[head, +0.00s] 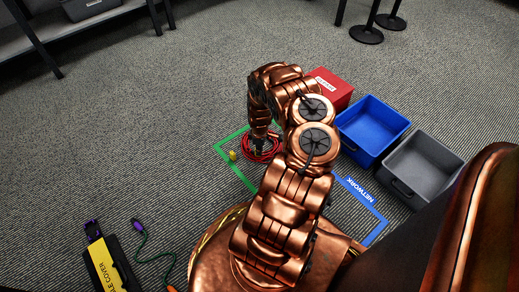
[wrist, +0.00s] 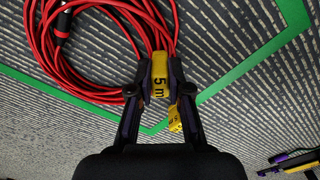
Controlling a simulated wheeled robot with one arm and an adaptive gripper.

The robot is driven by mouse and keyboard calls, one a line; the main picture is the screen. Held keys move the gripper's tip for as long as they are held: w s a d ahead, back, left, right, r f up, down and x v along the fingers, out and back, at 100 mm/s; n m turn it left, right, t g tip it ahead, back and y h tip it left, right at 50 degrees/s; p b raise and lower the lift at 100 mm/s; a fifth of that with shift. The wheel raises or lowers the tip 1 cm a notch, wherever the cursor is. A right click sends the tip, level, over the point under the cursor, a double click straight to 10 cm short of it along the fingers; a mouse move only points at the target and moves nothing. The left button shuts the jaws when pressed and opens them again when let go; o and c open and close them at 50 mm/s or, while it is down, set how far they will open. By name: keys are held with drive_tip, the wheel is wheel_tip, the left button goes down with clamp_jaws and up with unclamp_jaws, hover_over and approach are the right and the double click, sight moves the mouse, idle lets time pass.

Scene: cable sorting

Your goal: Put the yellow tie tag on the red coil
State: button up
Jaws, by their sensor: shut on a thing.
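The red coil (head: 248,154) lies on the carpet inside the green taped outline, and its loops (wrist: 85,93) fill the upper left of the wrist view. My gripper (wrist: 159,72) is shut on a yellow tag (wrist: 160,80) marked "5 m". The tag sits over strands at the coil's near side; whether it wraps around them I cannot tell. A smaller yellow piece with markings (wrist: 175,119) shows below it, and a yellow piece (head: 233,155) shows beside the coil in the head view. My arm hides part of the coil there.
A red box (head: 333,88), a blue bin (head: 372,128) and a grey bin (head: 425,168) stand right of my arm. Green tape (wrist: 255,62) borders the coil. A black and yellow cable cover (head: 105,268) and a green cable (head: 143,247) lie at lower left.

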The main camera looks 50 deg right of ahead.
idle(0.4)
drive_tip(key=o, duration=0.8)
drive_tip(key=shift+r, duration=5.95)
